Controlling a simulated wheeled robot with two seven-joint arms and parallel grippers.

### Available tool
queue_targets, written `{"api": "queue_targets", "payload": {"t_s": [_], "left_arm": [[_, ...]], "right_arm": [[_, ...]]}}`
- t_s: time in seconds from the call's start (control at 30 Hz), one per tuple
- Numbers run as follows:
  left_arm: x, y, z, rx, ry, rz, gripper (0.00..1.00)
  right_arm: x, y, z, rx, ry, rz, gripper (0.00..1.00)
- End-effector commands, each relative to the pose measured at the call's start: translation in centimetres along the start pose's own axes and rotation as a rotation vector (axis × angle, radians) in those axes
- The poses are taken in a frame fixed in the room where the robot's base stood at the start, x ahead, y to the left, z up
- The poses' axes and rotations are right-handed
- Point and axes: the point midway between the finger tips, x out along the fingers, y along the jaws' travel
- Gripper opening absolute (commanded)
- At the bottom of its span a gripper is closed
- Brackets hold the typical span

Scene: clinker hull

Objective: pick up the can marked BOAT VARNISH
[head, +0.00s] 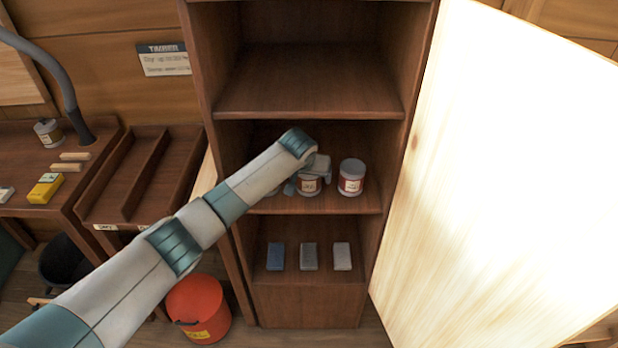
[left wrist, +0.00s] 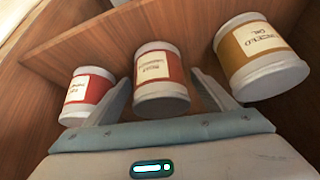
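My left gripper (head: 314,178) reaches into the middle shelf of the open cabinet. In the left wrist view (left wrist: 162,95) its two fingers are open, one on each side of the middle can (left wrist: 155,72), with small gaps between. This white can has a red band and a cream label that looks like BOAT VARNISH, though the print is small and blurred. In the head view the middle can (head: 309,187) is partly hidden by the gripper. Another red-labelled can (left wrist: 87,93) stands to its left in the wrist view, and an ochre-labelled can (left wrist: 263,50) to its right. My right gripper is not in view.
One red-labelled can (head: 351,178) stands right of the gripper in the head view. Cabinet side walls and the upper shelf (head: 310,85) enclose the space. Small blocks (head: 309,256) lie on the lower shelf. The pale door (head: 500,170) stands open at right.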

Motion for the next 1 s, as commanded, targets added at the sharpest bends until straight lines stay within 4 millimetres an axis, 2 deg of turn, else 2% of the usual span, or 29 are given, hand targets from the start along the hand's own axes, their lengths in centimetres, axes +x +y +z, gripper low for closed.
{"api": "queue_targets", "payload": {"t_s": [0.03,0.23,0.57,0.77,1.0], "left_arm": [[0.0,0.0,0.0,0.000,0.000,0.000,0.68],[0.0,0.0,0.0,0.000,0.000,0.000,0.21],[-0.2,0.0,-0.2,0.000,0.002,0.001,0.21],[-1.2,0.1,-0.9,0.000,0.004,0.002,0.21],[-2.4,0.0,1.1,0.002,0.001,0.002,0.21]], "right_arm": [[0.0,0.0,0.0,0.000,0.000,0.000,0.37],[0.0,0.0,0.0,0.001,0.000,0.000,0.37],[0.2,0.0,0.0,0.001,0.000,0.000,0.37],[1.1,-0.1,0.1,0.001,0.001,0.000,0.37],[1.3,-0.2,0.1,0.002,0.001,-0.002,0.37]]}}
